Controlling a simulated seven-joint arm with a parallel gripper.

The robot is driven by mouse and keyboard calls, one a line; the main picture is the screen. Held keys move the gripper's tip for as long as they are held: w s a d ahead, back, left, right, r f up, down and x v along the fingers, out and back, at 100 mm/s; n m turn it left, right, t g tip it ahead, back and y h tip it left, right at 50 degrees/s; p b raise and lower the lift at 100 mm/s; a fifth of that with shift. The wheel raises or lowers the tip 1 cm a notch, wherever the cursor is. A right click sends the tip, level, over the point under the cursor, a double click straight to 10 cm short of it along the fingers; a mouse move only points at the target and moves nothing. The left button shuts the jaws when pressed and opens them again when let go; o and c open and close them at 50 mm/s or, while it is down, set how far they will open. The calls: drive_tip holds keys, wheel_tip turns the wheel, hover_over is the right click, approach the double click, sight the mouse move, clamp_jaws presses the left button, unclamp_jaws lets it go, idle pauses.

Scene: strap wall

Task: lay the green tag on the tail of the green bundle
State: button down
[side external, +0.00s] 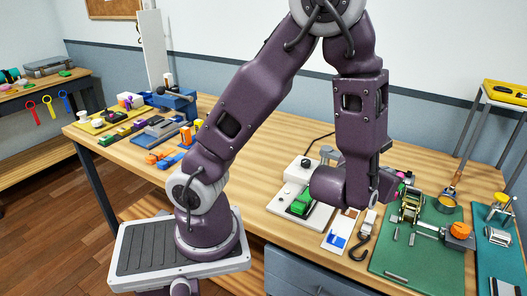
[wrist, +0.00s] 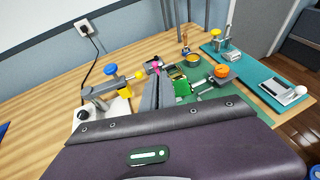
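In the side external view, a bright green piece (side external: 301,201) lies on a white board left of my gripper. Its shape is small, and I cannot tell whether it is the green bundle or the tag.
The green mat (side external: 391,260) carries a metal reel (side external: 411,205) and an orange knob (side external: 460,230). A blue-knobbed clamp (wrist: 110,78) stands left of the fingers.

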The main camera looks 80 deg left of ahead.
wheel_tip(320, 180, up, 6)
drive_tip(key=shift+f, duration=0.15)
drive_tip(key=w+a+n+g+y, duration=0.1)
drive_tip(key=a+n+g+y, duration=0.15)
drive_tip(key=a, duration=0.95)
drive_tip(key=n+g+y, duration=0.5)
drive_tip(key=n+g, duration=0.4)
drive_tip(key=n, duration=0.1)
hover_over(259, 156)
wheel_tip(259, 156, down, 25)
drive_tip(key=shift+w+a+r, duration=0.1)
drive_tip(key=shift+a+r, duration=0.05)
drive_tip(key=shift+r, duration=0.05)
drive_tip(key=shift+f+h, duration=0.1)
drive_tip(key=shift+h, duration=0.15)
